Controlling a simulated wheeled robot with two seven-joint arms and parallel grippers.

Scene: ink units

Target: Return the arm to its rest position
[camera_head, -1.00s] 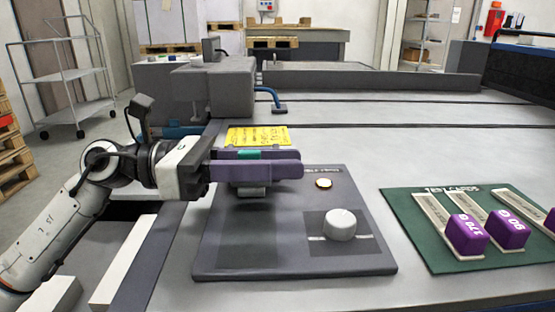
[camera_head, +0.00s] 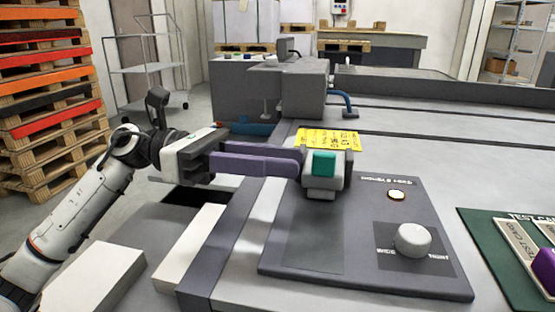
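My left arm comes in from the left. The block sits at the back left of a dark grey control panel (camera_head: 365,274), behind a darker patch. The near finger hides part of the space beside the block. My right gripper is out of view.
The panel carries a white knob (camera_head: 413,240) and a small round button (camera_head: 397,195). A yellow sign (camera_head: 328,139) lies behind the block. A grey machine (camera_head: 304,95) stands farther back. A green mat (camera_head: 480,228) with test cards is at right. Stacked pallets (camera_head: 50,100) stand at left.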

